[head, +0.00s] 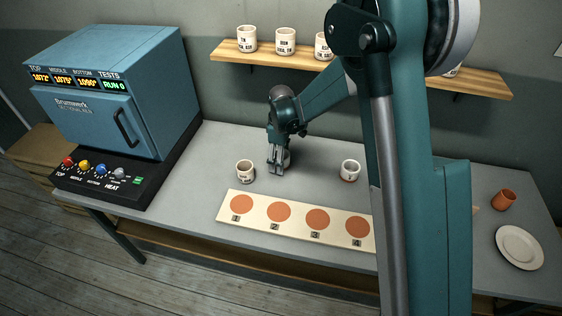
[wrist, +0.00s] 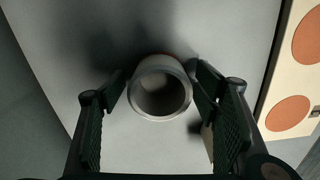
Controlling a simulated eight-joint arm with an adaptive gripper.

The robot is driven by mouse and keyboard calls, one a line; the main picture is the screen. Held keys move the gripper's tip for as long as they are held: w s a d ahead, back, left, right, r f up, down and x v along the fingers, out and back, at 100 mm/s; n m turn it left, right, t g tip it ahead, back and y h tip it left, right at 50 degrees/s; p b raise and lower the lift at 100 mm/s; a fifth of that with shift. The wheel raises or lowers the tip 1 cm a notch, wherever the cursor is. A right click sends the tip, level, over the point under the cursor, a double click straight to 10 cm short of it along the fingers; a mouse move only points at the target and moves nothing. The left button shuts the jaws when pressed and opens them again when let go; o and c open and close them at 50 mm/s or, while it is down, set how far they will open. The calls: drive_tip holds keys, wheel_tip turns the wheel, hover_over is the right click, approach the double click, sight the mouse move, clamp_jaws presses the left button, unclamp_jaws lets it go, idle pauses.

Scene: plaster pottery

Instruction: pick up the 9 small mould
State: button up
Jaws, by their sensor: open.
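My gripper (head: 277,166) points down over the worktop, open. In the wrist view the gripper (wrist: 162,84) has one finger on each side of a round, hollow, pale mould (wrist: 160,112), seen from above. Narrow gaps seem to show between the fingers and its wall; whether they touch is unclear. In the head view this mould (head: 287,158) is mostly hidden behind the fingers, and no number on it is readable. A white mould with dark lettering (head: 245,171) stands to the left, and another white one (head: 350,170) with a reddish base to the right.
A cream board (head: 258,227) with numbered orange discs lies in front. A blue kiln (head: 120,90) stands left. A wooden shelf (head: 225,50) holds lettered pots behind. An orange cup (head: 503,200) and white plate (head: 520,247) are at the right. My arm hides part of the worktop.

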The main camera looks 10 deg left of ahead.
drive_tip(key=shift+c, duration=0.3)
drive_tip(key=c, duration=1.1)
drive_tip(key=shift+o, duration=0.2)
drive_tip(key=shift+r, duration=0.1)
wheel_tip(320, 180, up, 10)
drive_tip(key=p, duration=0.1)
